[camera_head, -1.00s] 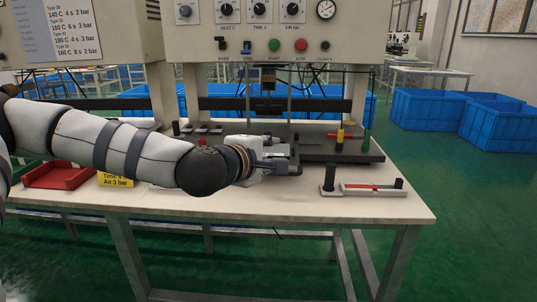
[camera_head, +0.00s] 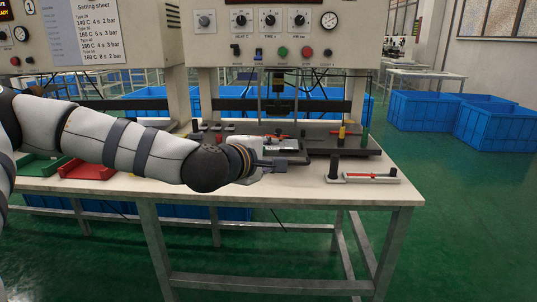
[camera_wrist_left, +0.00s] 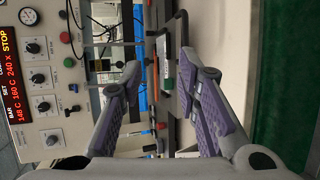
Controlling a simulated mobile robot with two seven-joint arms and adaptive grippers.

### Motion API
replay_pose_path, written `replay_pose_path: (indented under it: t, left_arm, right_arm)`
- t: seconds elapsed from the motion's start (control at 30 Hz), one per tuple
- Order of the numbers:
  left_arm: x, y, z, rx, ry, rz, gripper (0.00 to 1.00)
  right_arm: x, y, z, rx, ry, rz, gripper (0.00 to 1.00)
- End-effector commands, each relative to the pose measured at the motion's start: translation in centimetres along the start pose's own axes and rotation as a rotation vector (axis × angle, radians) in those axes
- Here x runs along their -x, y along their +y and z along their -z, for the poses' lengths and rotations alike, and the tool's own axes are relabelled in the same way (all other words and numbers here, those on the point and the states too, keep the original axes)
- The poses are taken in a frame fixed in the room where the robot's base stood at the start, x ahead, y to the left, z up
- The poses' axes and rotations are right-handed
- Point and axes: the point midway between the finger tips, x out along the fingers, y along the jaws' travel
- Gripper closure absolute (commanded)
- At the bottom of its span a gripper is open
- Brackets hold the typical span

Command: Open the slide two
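The press station in the middle of the head view has a dark flat slide bed (camera_head: 330,149) on the white table. A yellow post (camera_head: 342,131) and a green post (camera_head: 364,136) stand at its right part. I see no number on this bed, so I cannot tell for certain that it is slide two. My left gripper (camera_head: 285,162) is at the front left of the bed, partly in front of it; contact cannot be told. In the left wrist view the two purple-padded fingers (camera_wrist_left: 159,75) are spread apart with nothing held between them. My right gripper is not in view.
A small fixture with a red strip (camera_head: 372,176) sits at the table's right end. A red tray (camera_head: 88,172) and a green tray (camera_head: 42,165) lie at the left. The control panel (camera_head: 283,35) hangs above. Blue crates (camera_head: 440,110) stand behind on the floor.

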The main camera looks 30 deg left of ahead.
Motion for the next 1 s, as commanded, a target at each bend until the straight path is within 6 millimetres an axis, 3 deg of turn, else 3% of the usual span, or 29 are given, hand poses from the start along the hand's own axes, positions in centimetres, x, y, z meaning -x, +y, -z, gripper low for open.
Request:
replay_pose_path:
  t: [0.73,0.77,0.87,1.0]
  left_arm:
    - [-0.1,-0.5,-0.2,-0.011,-0.004,0.01,0.7]
    - [-0.1,-1.3,-0.6,-0.032,-0.012,0.026,0.7]
    - [0.1,-7.2,-3.0,-0.187,-0.072,0.14,0.7]
    - [3.3,-20.4,-6.4,-0.507,-0.236,0.391,0.7]
  right_arm:
    - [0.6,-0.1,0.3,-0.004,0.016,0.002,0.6]
    - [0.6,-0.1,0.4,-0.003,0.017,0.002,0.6]
    - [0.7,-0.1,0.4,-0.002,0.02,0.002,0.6]
    - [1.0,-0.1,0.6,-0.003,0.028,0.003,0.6]
